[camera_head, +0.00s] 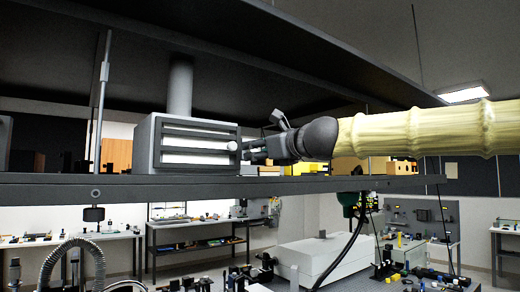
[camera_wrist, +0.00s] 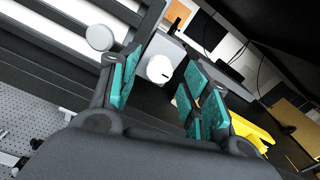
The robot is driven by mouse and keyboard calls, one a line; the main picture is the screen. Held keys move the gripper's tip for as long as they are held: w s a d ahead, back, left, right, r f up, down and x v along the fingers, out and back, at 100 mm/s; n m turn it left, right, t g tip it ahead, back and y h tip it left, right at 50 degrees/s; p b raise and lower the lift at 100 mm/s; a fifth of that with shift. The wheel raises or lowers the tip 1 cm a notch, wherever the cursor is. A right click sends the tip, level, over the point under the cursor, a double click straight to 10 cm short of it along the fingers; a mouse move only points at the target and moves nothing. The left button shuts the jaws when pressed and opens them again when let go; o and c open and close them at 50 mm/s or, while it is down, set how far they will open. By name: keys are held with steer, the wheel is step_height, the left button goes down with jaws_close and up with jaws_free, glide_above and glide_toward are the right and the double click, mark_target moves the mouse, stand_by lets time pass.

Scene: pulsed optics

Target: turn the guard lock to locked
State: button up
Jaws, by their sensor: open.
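A white round knob (camera_wrist: 160,69) with a short dark mark near its edge, which looks like the guard lock, sits on a grey face in the wrist view. My gripper (camera_wrist: 163,62) is open, with teal pads left and right of the knob; I see no clear contact. A paler grey round knob (camera_wrist: 99,37) is just outside the left finger. In the head view, my gripper (camera_head: 250,149) is at the right side of a grey box with slats (camera_head: 143,145). A small light knob (camera_head: 232,146) shows there; I cannot tell which of the two it is.
The box stands on a long dark shelf (camera_head: 60,190), with another dark panel overhead. A yellow object (camera_head: 300,169) and a tan box (camera_head: 397,167) sit on the shelf under my arm. A thin post (camera_head: 101,90) stands left of the box.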

steer(key=c, duration=1)
steer(key=shift+m, duration=0.3)
steer(key=m+b, duration=0.1)
steer(key=m, duration=0.2)
steer(key=shift+f+b, duration=0.15)
steer(key=shift+b, duration=0.15)
steer(key=m+b, duration=0.3)
steer(key=m, duration=0.2)
steer(key=shift+m+b, duration=0.35)
steer(key=shift+m, duration=0.05)
steer(key=m+b, duration=0.4)
steer(key=shift+a+m, duration=0.1)
steer(key=shift+m, duration=0.2)
steer(key=m+b, duration=0.1)
steer(key=m, duration=0.1)
steer(key=m+b, duration=0.1)
steer(key=b, duration=0.1)
steer(key=shift+s+r+m+b, duration=0.1)
steer(key=shift+r+m+b, duration=0.1)
steer(key=shift+m+b, duration=0.15)
steer(key=shift+m, duration=0.25)
